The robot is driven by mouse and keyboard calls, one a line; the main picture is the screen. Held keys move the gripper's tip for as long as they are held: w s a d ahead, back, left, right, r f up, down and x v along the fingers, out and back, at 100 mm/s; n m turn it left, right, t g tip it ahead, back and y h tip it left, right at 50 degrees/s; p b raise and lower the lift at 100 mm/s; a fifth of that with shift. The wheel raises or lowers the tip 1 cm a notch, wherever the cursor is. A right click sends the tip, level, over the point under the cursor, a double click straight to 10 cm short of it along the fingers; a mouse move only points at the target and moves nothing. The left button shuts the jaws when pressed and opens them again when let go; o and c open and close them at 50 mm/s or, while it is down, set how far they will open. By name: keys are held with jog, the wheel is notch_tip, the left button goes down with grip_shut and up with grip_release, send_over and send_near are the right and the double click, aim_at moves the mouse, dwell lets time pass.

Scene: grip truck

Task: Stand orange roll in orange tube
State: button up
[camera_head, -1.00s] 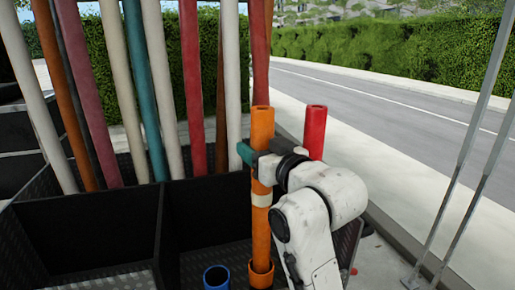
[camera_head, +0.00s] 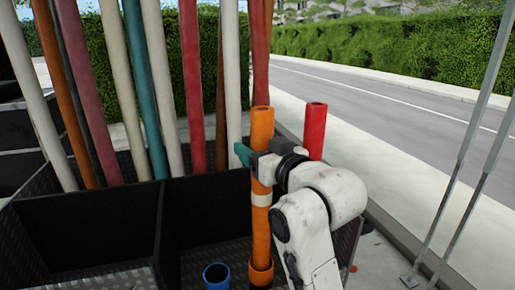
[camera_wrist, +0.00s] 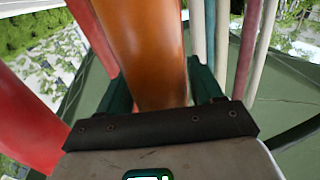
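The orange roll (camera_head: 262,225) is a long, slim, upright cylinder with a pale band. Its lower end is inside the short orange tube (camera_head: 261,274), whose rim surrounds it. In the wrist view the roll (camera_wrist: 150,45) passes between the green fingers. My gripper (camera_head: 252,160) is around the upper part of the roll, above the pale band. Its fingers stand apart on either side, open, and the roll stays upright between them. The wrist view also shows my gripper (camera_wrist: 163,92). The bottom of the roll is hidden inside the tube.
A red roll (camera_head: 314,130) stands just right of my gripper; red also shows at the left of the wrist view. A blue tube (camera_head: 216,276) is left of the orange tube. Several tall poles lean behind black bins (camera_head: 90,225). Metal bars (camera_head: 465,150) rise at the right.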

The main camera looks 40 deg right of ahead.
jog(key=shift+o, duration=1.2)
jog(key=shift+f, duration=0.1)
jog(key=s+p, duration=0.8)
jog(key=s, duration=0.2)
jog(key=shift+s+a+p, duration=0.3)
jog(key=shift+s+p, duration=0.05)
jog(key=shift+p, duration=0.05)
